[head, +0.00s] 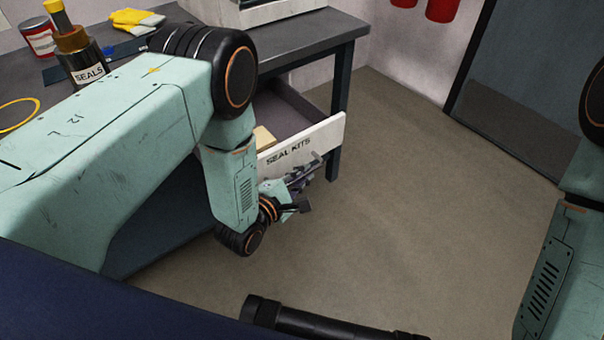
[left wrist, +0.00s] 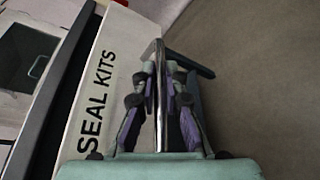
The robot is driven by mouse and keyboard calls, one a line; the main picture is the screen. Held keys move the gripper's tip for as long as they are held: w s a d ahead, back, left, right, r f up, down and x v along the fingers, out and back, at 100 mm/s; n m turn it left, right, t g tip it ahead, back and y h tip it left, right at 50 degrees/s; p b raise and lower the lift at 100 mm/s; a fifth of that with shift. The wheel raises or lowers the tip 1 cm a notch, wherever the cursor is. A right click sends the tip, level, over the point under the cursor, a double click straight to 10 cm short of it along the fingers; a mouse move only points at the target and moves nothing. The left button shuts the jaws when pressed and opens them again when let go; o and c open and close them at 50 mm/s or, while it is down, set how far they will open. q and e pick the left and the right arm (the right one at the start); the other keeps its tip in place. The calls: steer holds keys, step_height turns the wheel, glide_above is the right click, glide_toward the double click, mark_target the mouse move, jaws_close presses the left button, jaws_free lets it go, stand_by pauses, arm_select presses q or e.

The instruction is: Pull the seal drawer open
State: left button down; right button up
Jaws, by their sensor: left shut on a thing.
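The seal drawer (head: 330,135) has a white front lettered "SEAL KITS" and stands pulled out from under the grey workbench, its inside partly showing. Its front also fills the left of the left wrist view (left wrist: 90,90), tilted. My left gripper (head: 306,176) is at the outer face of the drawer front. In the left wrist view its fingers (left wrist: 160,82) are closed on the drawer's metal handle (left wrist: 158,125), one on each side. My left arm hides the left part of the drawer. My right gripper is out of view; only part of the right arm shows.
A tan item (head: 264,138) lies inside the drawer. The floor (head: 420,200) right of the drawer is clear.

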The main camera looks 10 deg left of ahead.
arm_select(q)
steer(key=c, duration=1.4)
jaws_free()
steer(key=v, duration=1.2)
steer(key=shift+r, duration=0.15)
